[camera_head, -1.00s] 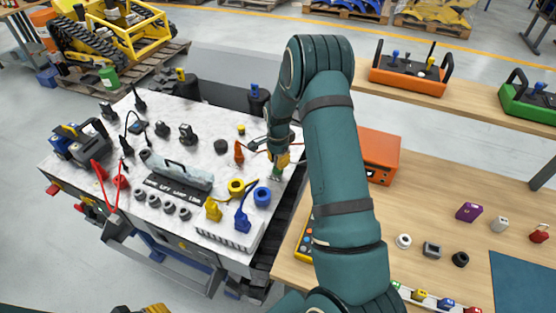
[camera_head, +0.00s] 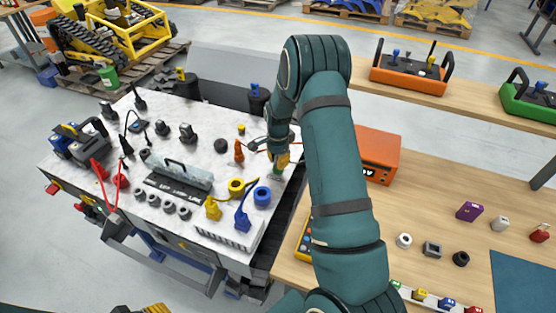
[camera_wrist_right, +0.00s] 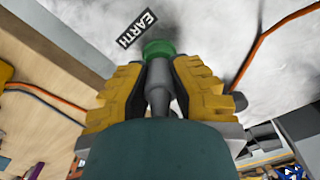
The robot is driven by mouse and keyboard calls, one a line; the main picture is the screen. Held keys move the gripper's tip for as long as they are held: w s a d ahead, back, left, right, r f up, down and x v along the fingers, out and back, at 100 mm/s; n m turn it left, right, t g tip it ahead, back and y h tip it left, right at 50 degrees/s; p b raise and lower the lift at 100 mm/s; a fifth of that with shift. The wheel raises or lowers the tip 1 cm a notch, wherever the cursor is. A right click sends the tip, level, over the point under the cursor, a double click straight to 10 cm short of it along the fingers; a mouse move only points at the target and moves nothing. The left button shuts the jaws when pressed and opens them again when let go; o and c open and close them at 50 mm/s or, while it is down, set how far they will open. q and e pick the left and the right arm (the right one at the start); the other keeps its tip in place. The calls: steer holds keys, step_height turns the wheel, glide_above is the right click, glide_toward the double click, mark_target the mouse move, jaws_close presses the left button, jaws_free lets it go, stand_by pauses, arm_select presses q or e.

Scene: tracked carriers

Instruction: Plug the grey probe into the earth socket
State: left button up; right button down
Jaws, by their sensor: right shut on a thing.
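My right gripper (camera_head: 280,162) is over the right part of the white bench top. In the right wrist view its yellow fingers (camera_wrist_right: 160,95) are shut on the grey probe (camera_wrist_right: 158,92). The probe's front end meets the green earth socket (camera_wrist_right: 158,48), beside a black EARTH label (camera_wrist_right: 137,29). I cannot tell how deep the probe sits in the socket. In the head view my gripper and arm largely cover the probe. Part of my left gripper (camera_head: 155,309) shows at the bottom edge; its fingertips are cut off.
An orange cable (camera_wrist_right: 275,38) runs near the gripper. Blue (camera_head: 262,196) and yellow (camera_head: 236,186) rings and an orange cone-like piece (camera_head: 239,151) stand close by on the bench. An orange box (camera_head: 381,155) stands on the wooden table to the right, partly behind my arm.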

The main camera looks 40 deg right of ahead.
steer(key=shift+f, duration=0.15)
steer(key=c, duration=0.9)
jaws_free()
step_height(320, 180, up, 12)
steer(key=shift+r, duration=0.1)
